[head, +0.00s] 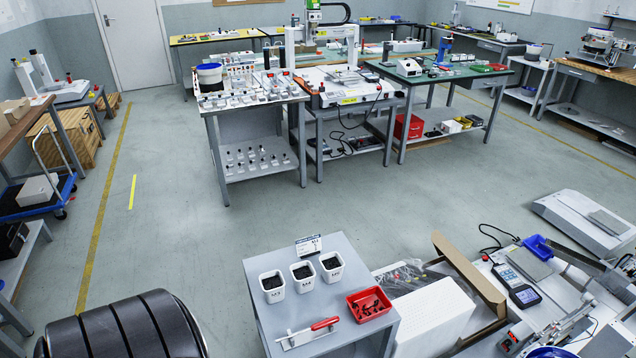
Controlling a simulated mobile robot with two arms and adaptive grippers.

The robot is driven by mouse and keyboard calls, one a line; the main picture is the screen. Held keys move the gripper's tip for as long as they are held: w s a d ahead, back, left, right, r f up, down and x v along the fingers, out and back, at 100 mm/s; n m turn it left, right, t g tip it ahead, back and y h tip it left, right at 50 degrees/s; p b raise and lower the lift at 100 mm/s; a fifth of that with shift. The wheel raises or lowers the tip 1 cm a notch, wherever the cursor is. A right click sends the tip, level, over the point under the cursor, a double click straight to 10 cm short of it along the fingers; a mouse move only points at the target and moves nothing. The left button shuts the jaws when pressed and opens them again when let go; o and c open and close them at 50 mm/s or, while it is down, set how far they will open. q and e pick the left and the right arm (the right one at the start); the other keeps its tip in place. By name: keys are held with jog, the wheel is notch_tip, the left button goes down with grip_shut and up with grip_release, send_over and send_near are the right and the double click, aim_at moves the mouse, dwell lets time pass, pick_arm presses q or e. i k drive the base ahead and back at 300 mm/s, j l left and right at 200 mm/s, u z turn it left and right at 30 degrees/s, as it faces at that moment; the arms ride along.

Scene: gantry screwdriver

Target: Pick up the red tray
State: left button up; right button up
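A small red tray (374,316) sits on the front right part of the small grey table (281,249) in the lower middle of the head view. It holds several small dark pieces, too small to tell exactly. Nothing is touching the tray from above. Neither of my grippers shows in this view.
White cups of dark pieces (303,278) stand behind the tray, with a label sign (309,245). A red-handled screwdriver (324,323) lies on a plate left of it. A cluttered bench with a white box (436,318) lies right. The floor (170,220) beyond is clear.

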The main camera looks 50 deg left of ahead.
aim_at(370, 303)
jog(key=u, duration=1.05)
jog(key=z, duration=1.5)
jog(key=u, duration=1.5)
jog(key=j+z, duration=0.7)
jog(key=j, duration=0.2)
jog(key=k+j+z, duration=0.1)
jog(key=j+z, duration=0.25)
jog(key=j, duration=0.1)
